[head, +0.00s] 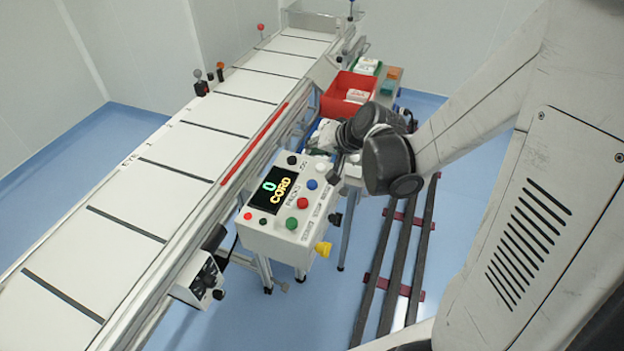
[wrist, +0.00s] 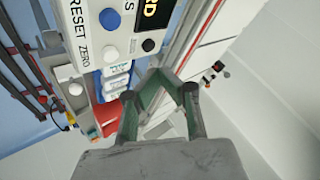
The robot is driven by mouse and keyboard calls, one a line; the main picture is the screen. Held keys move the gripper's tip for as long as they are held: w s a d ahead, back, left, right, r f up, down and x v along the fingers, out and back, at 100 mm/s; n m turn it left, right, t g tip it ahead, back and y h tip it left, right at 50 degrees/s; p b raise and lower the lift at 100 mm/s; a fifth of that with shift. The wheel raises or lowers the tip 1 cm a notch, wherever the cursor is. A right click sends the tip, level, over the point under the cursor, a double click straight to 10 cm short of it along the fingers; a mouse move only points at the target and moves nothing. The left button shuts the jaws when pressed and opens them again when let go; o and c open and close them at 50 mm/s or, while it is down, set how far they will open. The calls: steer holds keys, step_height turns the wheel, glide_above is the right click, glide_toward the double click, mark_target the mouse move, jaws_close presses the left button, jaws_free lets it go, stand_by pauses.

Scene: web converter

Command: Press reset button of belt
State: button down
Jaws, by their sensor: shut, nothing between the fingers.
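The control box (head: 280,240) stands beside the belt (head: 165,175) in the head view, with a lit display (head: 275,190) reading 0 and CORD. Its face carries a blue button (head: 312,184), a white button (head: 320,167), a red button (head: 303,203) and a green button (head: 291,223). In the wrist view the words RESET and ZERO run beside the blue button (wrist: 110,18) and white button (wrist: 109,55); which word belongs to which is unclear. My gripper (wrist: 170,82) is shut and empty, apart from the buttons. In the head view its fingers are hard to make out beside the box.
A red bin (head: 340,105) with white packs stands behind the box. A yellow knob (head: 323,249) sticks out at the box's front edge. A smaller control unit (head: 200,283) hangs on the belt frame. Dark floor rails (head: 395,265) run at the right.

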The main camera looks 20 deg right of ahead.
mark_target(309, 180)
step_height(309, 180, down, 9)
steer(key=b, duration=0.7)
steer(key=shift+r, duration=0.1)
stand_by(1.5)
steer(key=shift+f+b, duration=0.4)
steer(key=shift+b, duration=0.15)
steer(key=shift+f+b, duration=0.6)
stand_by(0.6)
steer(key=shift+r, duration=0.15)
stand_by(0.3)
steer(key=shift+r+p, duration=0.75)
steer(key=shift+r, duration=0.15)
steer(key=shift+r+p, duration=1.8)
steer(key=shift+r, duration=0.7)
